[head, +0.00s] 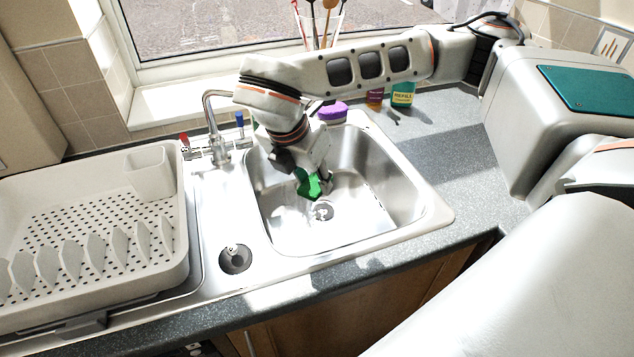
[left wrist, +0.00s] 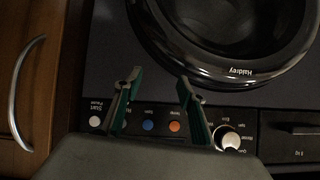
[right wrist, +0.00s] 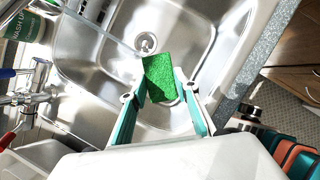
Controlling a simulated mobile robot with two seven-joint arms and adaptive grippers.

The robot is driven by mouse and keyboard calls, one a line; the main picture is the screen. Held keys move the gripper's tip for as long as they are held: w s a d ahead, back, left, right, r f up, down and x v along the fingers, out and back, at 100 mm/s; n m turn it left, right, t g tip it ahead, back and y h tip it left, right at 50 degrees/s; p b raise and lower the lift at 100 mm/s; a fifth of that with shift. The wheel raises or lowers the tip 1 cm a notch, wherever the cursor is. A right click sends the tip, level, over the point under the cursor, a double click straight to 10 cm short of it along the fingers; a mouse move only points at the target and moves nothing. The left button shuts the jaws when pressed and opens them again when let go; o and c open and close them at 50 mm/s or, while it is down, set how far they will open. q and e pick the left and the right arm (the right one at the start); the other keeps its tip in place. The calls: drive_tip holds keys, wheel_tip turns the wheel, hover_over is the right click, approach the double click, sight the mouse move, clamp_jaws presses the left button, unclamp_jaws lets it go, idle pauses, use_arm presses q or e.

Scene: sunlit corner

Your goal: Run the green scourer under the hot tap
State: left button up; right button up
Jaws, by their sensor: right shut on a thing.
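The green scourer (head: 312,187) is in my right gripper (head: 312,180), above the sink basin (head: 385,205) near its drain. In the right wrist view the scourer (right wrist: 160,77) sits between the two fingertips, which are shut on it. The chrome tap (head: 213,125) stands behind and left of the basin, with a red handle (head: 184,138) at left and a blue handle (head: 240,119) at right. A pale streak runs toward the scourer in the right wrist view; I cannot tell whether it is water. My left gripper (left wrist: 155,90) is open and empty before a washing machine (left wrist: 230,45).
A white dish rack (head: 165,262) stands left of the sink. A purple-topped item (head: 332,111), a green refill bottle (head: 403,94) and a utensil holder (head: 320,25) stand behind the basin. The counter (head: 440,140) right of the sink has free room.

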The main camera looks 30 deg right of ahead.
drive_tip(key=w+d+f+b, duration=0.1)
drive_tip(key=w+d, duration=0.1)
drive_tip(key=w, duration=0.6)
drive_tip(key=shift+w+f, duration=0.15)
drive_tip(key=shift+f, duration=0.2)
idle(0.5)
drive_tip(key=shift+s+a, duration=0.3)
drive_tip(key=shift+s, duration=1)
drive_tip(key=shift+s+a, duration=0.35)
drive_tip(key=shift+s, duration=0.95)
drive_tip(key=shift+s+a, duration=0.3)
drive_tip(key=shift+s, duration=1)
